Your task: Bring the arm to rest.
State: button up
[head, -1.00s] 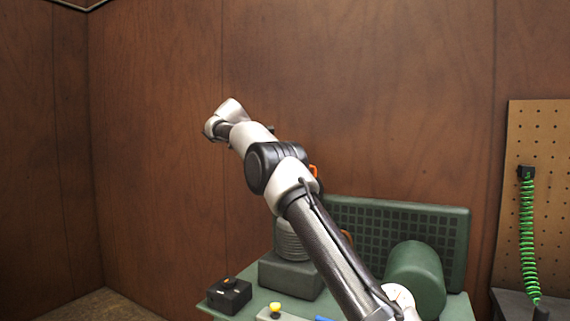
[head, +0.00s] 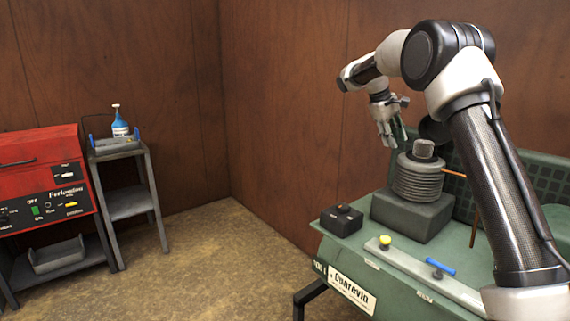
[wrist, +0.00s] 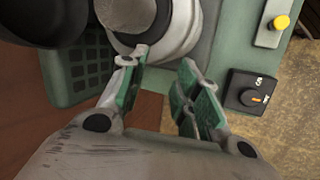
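My gripper (head: 391,124) is at the end of my raised arm, above and just left of the grey ribbed cylinder on the green bench in the head view. In the wrist view my gripper (wrist: 158,85) has its two green-padded fingers apart, with nothing between them. The ribbed cylinder (head: 417,178) stands on a grey-green block (head: 411,214). In the wrist view its pale round top (wrist: 150,40) lies just beyond the fingertips; I cannot tell whether they touch it.
The green bench (head: 345,258) holds a black switch box (head: 341,221), a yellow knob (head: 385,240) and a blue handle (head: 440,266). A red cabinet (head: 40,160) and a grey stand (head: 130,203) with a blue bottle (head: 119,125) are at left. The floor (head: 220,250) between is clear.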

jog(key=s+f+m+t+y, duration=0.2)
jog(key=s+m+y, duration=0.3)
jog(key=s, duration=4.2)
jog(key=shift+s+a+t, duration=0.25)
jog(key=shift+s+t, duration=0.15)
jog(key=shift+t, duration=0.3)
